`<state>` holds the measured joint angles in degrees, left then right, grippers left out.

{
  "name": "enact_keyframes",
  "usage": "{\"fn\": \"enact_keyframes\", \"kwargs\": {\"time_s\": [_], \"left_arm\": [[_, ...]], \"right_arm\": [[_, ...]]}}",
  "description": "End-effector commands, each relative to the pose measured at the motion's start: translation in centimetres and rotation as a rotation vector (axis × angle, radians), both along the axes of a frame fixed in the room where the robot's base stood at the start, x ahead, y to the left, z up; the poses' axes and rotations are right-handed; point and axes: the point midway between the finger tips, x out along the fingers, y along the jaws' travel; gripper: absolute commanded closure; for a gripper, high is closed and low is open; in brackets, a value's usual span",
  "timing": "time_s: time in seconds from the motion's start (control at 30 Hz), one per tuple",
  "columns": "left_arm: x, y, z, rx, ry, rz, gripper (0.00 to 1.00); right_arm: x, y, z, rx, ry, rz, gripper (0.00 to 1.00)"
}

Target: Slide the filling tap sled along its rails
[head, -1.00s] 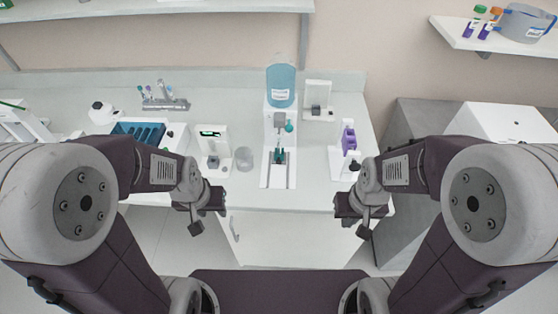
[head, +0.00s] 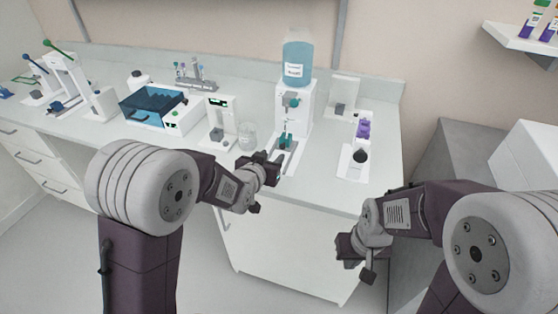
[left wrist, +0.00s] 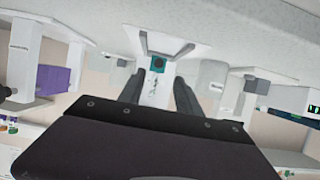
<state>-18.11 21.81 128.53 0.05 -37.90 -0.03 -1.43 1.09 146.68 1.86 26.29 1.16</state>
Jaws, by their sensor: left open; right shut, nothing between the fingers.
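The filling tap sled, a small teal block (head: 286,140), sits on its white rail base (head: 290,160) below the bottle stand. In the left wrist view the teal block (left wrist: 158,66) shows just beyond the fingertips, inside a white frame. My left gripper (head: 272,168) is open and empty at the near end of the rail base, close in front of the sled. Its two dark fingers also show in the left wrist view (left wrist: 163,84). I cannot tell if they touch anything. My right gripper (head: 350,248) is shut and empty, below the counter's front edge at right.
A blue-filled bottle (head: 297,62) stands on the white stand (head: 294,103) behind the rails. A clear beaker (head: 248,134) and a white device (head: 221,118) are left of the rails. A white holder with a purple item (head: 363,130) stands right. A blue-lidded box (head: 152,103) is farther left.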

Motion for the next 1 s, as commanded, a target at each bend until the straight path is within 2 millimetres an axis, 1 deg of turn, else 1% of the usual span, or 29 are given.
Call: {"fn": "enact_keyframes", "kwargs": {"time_s": [0.07,0.17,0.4,0.5,0.63,0.87,0.9,0.93,0.97,1.0], "left_arm": [[0.2,-0.1,0.2,0.0,0.0,0.0,0.6],[1.2,-0.4,-0.3,0.001,0.002,0.0,0.6],[5.6,-1.8,-2.3,0.0,0.002,0.001,0.6],[6.9,-2.2,-2.8,0.0,0.001,0.001,0.6],[7.8,-2.5,-3.2,0.0,0.002,0.001,0.6],[8.0,-2.5,-3.3,0.0,0.001,0.001,0.6],[8.0,-2.5,-3.3,0.0,0.001,0.001,0.65],[8.0,-2.5,-3.2,0.0,0.001,0.001,0.73],[8.0,-2.5,-3.2,0.0,0.001,0.001,0.82],[8.0,-2.5,-3.2,0.0,0.001,0.001,0.93]], "right_arm": [[0.0,0.0,0.2,0.0,-0.001,0.0,1.0],[0.0,0.0,0.3,0.0,0.0,0.0,1.0],[0.0,0.0,0.6,0.0,0.0,0.0,1.0],[0.0,0.0,0.7,0.0,0.0,0.0,1.0],[0.0,0.0,0.7,0.0,0.0,0.0,1.0],[0.0,0.0,0.7,0.0,0.0,0.0,1.0],[0.0,0.0,0.7,0.0,0.0,0.0,1.0],[0.0,0.0,0.7,0.0,0.0,0.0,1.0],[0.0,0.0,0.7,0.0,0.0,0.0,1.0],[0.0,0.0,0.7,0.0,0.0,0.0,1.0]]}}
